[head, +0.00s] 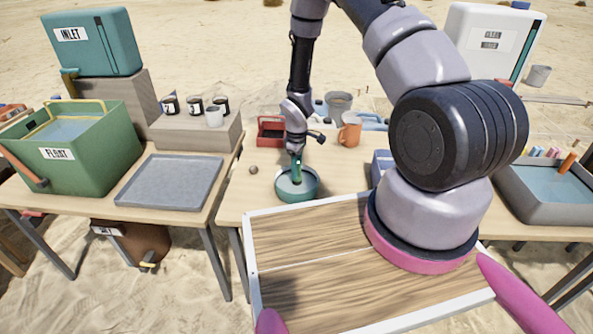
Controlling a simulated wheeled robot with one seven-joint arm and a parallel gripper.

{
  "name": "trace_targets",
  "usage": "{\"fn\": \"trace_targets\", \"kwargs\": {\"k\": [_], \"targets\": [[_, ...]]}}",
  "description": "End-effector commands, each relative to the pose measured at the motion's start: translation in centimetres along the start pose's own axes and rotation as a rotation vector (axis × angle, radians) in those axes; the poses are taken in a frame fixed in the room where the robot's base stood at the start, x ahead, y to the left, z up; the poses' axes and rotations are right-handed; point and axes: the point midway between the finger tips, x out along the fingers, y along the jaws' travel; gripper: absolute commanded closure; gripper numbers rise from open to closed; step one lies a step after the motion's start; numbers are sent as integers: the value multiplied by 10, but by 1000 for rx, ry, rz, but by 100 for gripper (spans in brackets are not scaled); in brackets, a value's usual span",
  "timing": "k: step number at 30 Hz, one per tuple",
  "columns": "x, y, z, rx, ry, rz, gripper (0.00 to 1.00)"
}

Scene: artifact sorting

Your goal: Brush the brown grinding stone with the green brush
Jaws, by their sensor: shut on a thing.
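My gripper (297,151) is in the middle of the head view, pointing down, shut on the green brush (297,167). The brush is upright, and its lower end reaches into a teal bowl (297,197) on the table. I cannot tell whether the brush touches the bowl's bottom or something in it. A small brownish round thing (253,170) lies on the table just left of the bowl. It may be the brown grinding stone, but it is too small to be sure.
A red tray (270,131), an orange mug (349,131) and a grey bucket (338,103) stand behind the bowl. The green FLOAT tub (75,150) and an empty grey tray (168,183) are left. A water basin (545,195) is right. My arm hides part of the table.

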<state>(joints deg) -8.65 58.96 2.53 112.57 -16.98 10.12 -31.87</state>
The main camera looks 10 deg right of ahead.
Motion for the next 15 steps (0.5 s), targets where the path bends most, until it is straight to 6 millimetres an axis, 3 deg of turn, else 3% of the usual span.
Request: {"fn": "trace_targets", "kwargs": {"k": [15], "targets": [[1, -19, 5, -1, 0, 0, 100]]}}
